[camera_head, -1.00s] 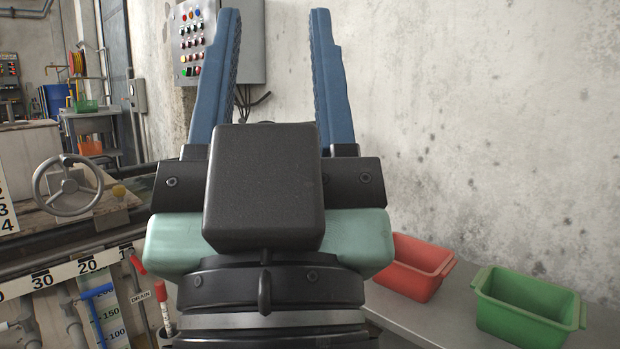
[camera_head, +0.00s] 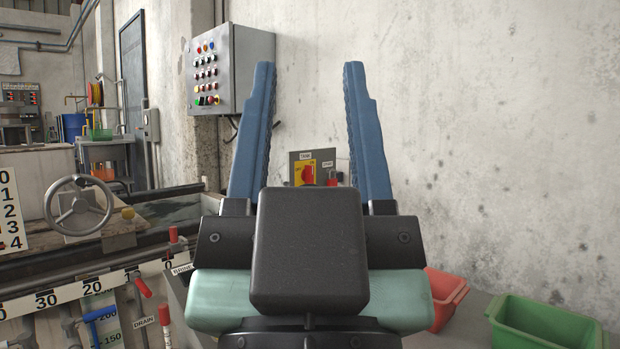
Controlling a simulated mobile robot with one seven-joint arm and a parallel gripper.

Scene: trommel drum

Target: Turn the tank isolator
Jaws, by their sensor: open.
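The tank isolator (camera_head: 306,173) is a red rotary knob on a yellow plate, on a grey panel with a small "TANK" label above it. It shows between my gripper's fingers, and its lower part is hidden behind the gripper body. My gripper (camera_head: 310,75) has two long blue fingers pointing up and away, spread wide apart with nothing between them. The gripper is nearer the camera than the isolator and does not appear to touch it. A second small label and a red part (camera_head: 332,178) sit right of the knob.
A grey control box (camera_head: 245,70) with several coloured buttons hangs on the wall at upper left. A handwheel (camera_head: 78,207) and levers marked "DRAIN" and "BRINE" stand at left. A red bin (camera_head: 446,298) and a green bin (camera_head: 545,325) sit at lower right.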

